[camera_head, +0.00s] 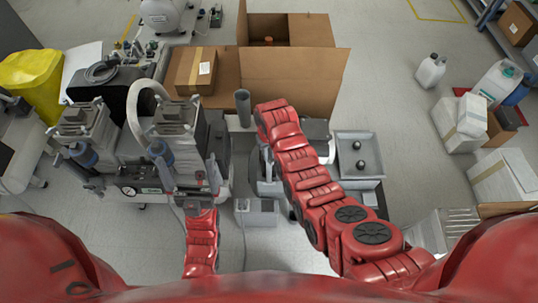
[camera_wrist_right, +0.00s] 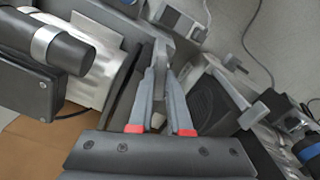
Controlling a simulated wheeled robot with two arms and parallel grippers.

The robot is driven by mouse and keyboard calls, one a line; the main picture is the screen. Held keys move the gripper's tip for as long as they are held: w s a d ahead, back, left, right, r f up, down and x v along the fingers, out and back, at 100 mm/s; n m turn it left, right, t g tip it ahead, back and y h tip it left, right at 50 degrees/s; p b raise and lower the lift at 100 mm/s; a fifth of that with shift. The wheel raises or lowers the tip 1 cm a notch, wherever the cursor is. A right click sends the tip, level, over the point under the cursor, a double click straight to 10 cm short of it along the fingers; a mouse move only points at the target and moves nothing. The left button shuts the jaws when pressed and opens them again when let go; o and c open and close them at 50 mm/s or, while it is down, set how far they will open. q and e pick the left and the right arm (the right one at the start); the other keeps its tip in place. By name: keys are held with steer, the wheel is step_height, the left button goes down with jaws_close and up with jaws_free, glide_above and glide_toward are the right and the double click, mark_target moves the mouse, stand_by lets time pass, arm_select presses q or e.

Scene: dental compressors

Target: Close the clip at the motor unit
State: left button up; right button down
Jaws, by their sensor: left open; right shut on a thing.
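The motor units (camera_head: 185,115) are grey-topped compressor blocks on the cart at left. A silver ribbed motor housing (camera_wrist_right: 103,75) with a black cylinder shows at the left in the right wrist view. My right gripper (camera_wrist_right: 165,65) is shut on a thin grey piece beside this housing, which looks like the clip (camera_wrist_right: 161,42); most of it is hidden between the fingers. In the head view my right arm reaches up the middle and its fingertips are hard to make out. My left gripper (camera_head: 203,178) is open at the front of the left cart, and its fingers are small there.
An open cardboard box (camera_head: 292,82) stands behind the carts. A grey tray (camera_head: 360,157) with two dark knobs lies right of my right arm. White jugs and boxes (camera_head: 462,115) stand at the far right. Floor is free between them and the tray.

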steer(key=m+b, duration=0.1)
steer(key=m, duration=0.2)
steer(key=shift+f, duration=0.1)
steer(key=shift+m+b, duration=0.3)
steer(key=shift+m, duration=0.5)
steer(key=c, duration=0.9)
jaws_free()
steer(key=shift+o, duration=0.2)
